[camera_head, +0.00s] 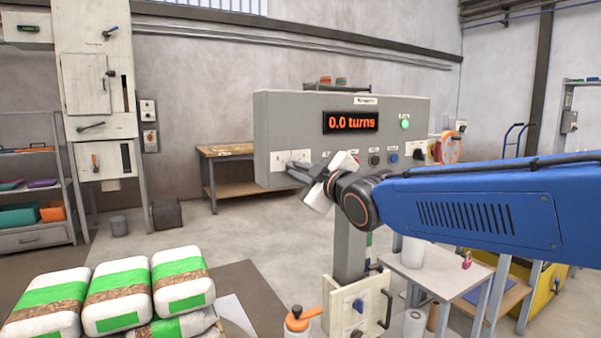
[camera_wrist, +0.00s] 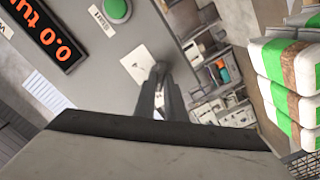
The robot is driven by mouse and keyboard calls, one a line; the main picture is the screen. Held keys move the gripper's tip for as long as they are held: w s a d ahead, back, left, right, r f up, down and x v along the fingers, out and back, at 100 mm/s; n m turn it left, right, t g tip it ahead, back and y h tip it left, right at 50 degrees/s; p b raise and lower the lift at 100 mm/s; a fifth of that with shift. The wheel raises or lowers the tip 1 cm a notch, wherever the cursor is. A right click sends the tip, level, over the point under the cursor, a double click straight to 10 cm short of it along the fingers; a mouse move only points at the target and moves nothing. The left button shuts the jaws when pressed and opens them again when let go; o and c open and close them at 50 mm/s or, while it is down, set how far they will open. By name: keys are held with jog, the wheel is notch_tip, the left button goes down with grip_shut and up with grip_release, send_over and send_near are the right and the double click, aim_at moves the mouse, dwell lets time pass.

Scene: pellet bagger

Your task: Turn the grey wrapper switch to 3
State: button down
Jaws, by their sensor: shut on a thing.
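The grey control panel (camera_head: 290,115) stands in the middle, with a red display (camera_head: 350,122) reading "0.0 turns". A pale switch plate (camera_head: 280,157) is at the panel's lower left; it also shows in the wrist view (camera_wrist: 136,64). My gripper (camera_head: 297,168) is at this plate, its fingers pointing at the panel. In the wrist view the fingers (camera_wrist: 160,70) are closed together over the plate's edge. They are shut on the grey switch, which is mostly hidden by them. Its pointer and setting cannot be read.
A green button (camera_wrist: 118,9) is close to the fingers in the wrist view. More knobs and buttons (camera_head: 375,160) line the panel's lower edge to the right. White-green bags (camera_head: 120,290) are stacked front left. A small table (camera_head: 440,272) stands below my arm.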

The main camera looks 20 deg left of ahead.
jog(key=shift+m, duration=4.8)
jog(key=c, duration=1.8)
grip_release()
jog(key=v, duration=1.7)
jog(key=shift+s+d, duration=0.15)
jog(key=shift+s, duration=0.05)
